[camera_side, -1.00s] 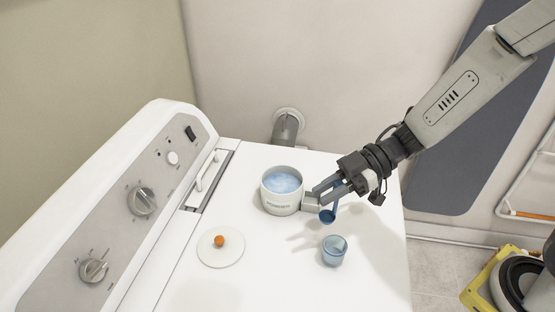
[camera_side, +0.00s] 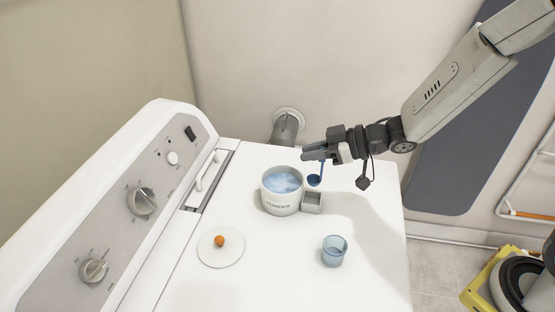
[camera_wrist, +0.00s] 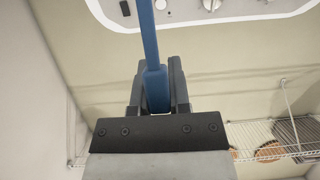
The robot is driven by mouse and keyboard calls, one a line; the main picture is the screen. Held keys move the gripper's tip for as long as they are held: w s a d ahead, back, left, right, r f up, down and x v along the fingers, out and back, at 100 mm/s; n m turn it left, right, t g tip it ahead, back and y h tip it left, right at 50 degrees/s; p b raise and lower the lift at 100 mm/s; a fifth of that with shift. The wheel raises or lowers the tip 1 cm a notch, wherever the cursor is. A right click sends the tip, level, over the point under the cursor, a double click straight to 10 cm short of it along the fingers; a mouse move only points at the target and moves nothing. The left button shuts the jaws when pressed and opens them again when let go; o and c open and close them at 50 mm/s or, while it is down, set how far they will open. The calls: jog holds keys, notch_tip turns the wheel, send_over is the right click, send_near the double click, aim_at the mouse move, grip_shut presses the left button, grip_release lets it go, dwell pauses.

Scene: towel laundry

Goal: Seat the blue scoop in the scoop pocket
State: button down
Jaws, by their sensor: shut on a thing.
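The blue scoop (camera_side: 315,180) hangs from my gripper (camera_side: 307,157), its bowl down, in the side view. My gripper is shut on its handle, which also shows between the fingers in the wrist view (camera_wrist: 155,85). The scoop is in the air, near the right rim of the white powder tub (camera_side: 280,205). The scoop pocket (camera_side: 312,203) is a small grey open box on the tub's right side. It looks empty, and the scoop bowl appears above it, apart from it. The tub holds bluish powder.
A white lid (camera_side: 221,252) with an orange knob lies in front of the tub. A clear blue cup (camera_side: 334,251) stands at the front right of the white machine top (camera_side: 285,280). The control panel (camera_side: 125,215) rises at left. A wall pipe (camera_side: 286,127) is behind.

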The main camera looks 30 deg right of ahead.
aim_at(310, 178)
jog(key=shift+f, duration=0.1)
jog(key=shift+f, duration=1.75)
jog(key=shift+f, duration=1.35)
dwell(2.0)
grip_release()
dwell(0.4)
jog(key=shift+r, duration=0.15)
jog(key=shift+r, duration=3.3)
